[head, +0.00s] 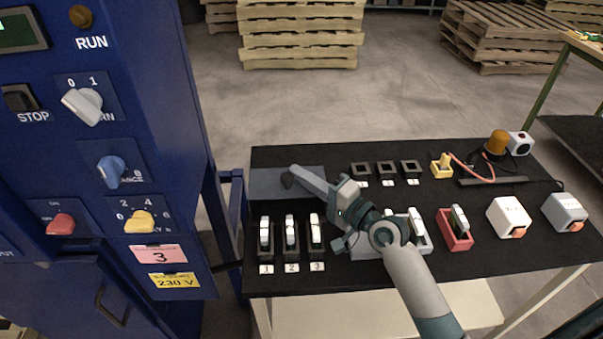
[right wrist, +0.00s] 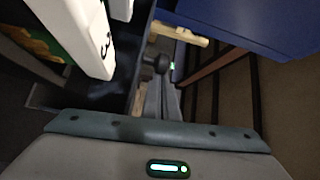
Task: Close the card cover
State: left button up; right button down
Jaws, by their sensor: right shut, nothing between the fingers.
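A flat grey-blue plate (head: 262,187), which looks like the card cover, lies behind three numbered slots on the black table top. I cannot tell its hinge or angle. My left gripper is not in view.
A blue control cabinet (head: 165,60) stands left of the black table (head: 330,155). Three empty square holders (head: 386,170) sit at the back. A red holder (head: 455,235), white box (head: 509,217) and grey box (head: 565,212) stand to the right. Pallets (head: 300,35) are behind.

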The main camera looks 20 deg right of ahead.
jog(key=s, duration=0.2)
jog(key=s+a+p, duration=0.1)
jog(key=s, duration=0.1)
jog(key=shift+s+a+r+p, duration=0.1)
jog(key=shift+p, duration=0.2)
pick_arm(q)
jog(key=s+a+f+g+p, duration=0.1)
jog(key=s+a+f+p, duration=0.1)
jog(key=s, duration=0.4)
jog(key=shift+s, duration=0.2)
pick_arm(e)
jog(key=s+a, duration=0.2)
jog(key=s, duration=0.5)
jog(key=shift+s+a, duration=0.15)
jog(key=shift+s, duration=0.25)
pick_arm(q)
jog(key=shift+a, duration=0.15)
pick_arm(e)
jog(key=shift+f, duration=0.2)
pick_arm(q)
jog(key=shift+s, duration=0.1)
pick_arm(e)
jog(key=shift+s, duration=0.1)
